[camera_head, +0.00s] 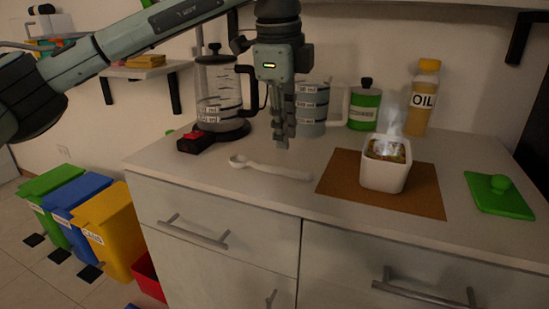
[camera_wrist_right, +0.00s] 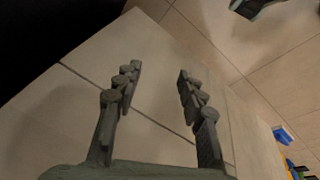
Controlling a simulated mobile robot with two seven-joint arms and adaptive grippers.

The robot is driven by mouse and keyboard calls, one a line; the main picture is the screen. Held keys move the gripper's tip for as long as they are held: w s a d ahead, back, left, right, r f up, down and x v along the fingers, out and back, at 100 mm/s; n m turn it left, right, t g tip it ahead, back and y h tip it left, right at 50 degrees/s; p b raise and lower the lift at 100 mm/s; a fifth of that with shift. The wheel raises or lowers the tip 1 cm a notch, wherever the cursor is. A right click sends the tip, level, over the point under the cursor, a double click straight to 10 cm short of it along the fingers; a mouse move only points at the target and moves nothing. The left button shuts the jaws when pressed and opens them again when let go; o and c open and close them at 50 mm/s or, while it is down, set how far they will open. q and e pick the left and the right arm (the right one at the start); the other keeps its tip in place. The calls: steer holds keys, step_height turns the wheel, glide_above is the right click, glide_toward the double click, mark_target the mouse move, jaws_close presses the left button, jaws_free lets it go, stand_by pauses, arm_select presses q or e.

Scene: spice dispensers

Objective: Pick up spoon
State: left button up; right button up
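A white spoon (camera_head: 272,169) lies on the light countertop (camera_head: 210,172) in the head view, its round bowl to the left and its handle running right. My left gripper (camera_head: 282,144) points down just above and behind the spoon's handle, apart from it as far as I can see. Its fingers overlap from this angle, so their spread is unclear. Nothing shows held in it. My right gripper (camera_wrist_right: 158,100) is open and empty in the right wrist view, over pale surfaces. It is not in the head view.

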mark_target(285, 170)
arm_select(q)
step_height(285, 170, down, 2)
steer(key=shift+f, duration=0.25)
steer(key=f, duration=0.2)
steer(key=w+f+p, duration=0.1)
steer(key=f, duration=0.1)
steer(key=shift+d+f, duration=0.1)
steer(key=shift+f, duration=0.25)
jaws_close()
arm_select(e)
steer(key=shift+s+a+f, duration=0.1)
steer(key=shift+f, duration=1)
